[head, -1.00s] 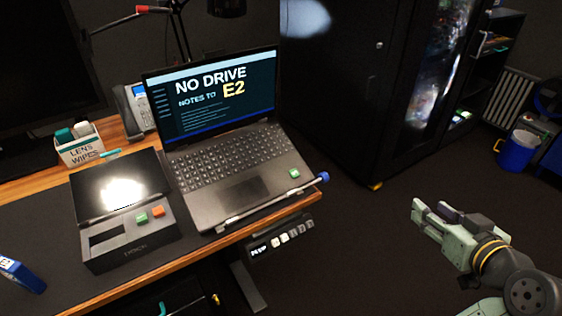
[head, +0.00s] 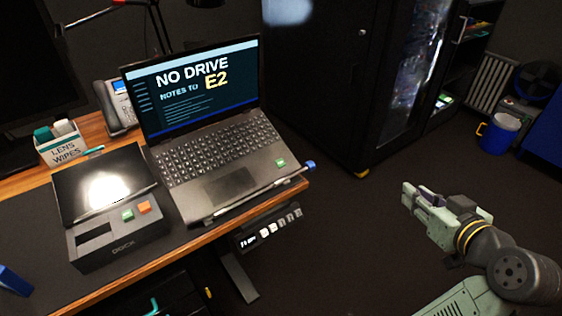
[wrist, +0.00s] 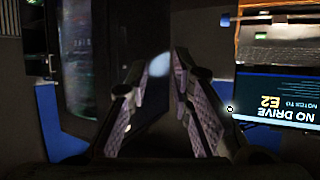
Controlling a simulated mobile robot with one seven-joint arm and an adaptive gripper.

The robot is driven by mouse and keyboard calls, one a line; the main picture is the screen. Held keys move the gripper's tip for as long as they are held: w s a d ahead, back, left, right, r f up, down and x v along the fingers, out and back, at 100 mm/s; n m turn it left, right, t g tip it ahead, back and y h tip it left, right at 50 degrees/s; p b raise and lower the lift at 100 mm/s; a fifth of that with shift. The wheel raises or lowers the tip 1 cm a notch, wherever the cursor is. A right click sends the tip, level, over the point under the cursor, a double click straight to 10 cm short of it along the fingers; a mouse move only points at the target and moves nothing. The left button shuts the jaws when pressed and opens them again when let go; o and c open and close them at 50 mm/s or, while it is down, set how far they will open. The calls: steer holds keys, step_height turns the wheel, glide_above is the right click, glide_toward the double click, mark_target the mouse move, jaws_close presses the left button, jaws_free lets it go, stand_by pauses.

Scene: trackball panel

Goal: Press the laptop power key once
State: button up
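The laptop (head: 224,189) stands open on the desk, its lit screen reading "NO DRIVE, NOTES TO E2". A green key (head: 280,163) sits at the right of its palm rest; I cannot read any mark on it. My gripper (head: 406,196) is in the air over the floor, well to the right of the laptop and touching nothing. In the wrist view its two fingers (wrist: 172,62) stand apart with nothing between them. That view also shows part of the laptop screen (wrist: 281,104) upside down at the right; the green key is not visible there.
A dock (head: 117,242) with a green button (head: 127,215) and an orange button (head: 144,207) lies left of the laptop. A button panel (head: 270,233) hangs below the desk edge. Floor between desk and gripper is clear.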

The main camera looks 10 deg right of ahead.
jaws_close()
stand_by(1.2)
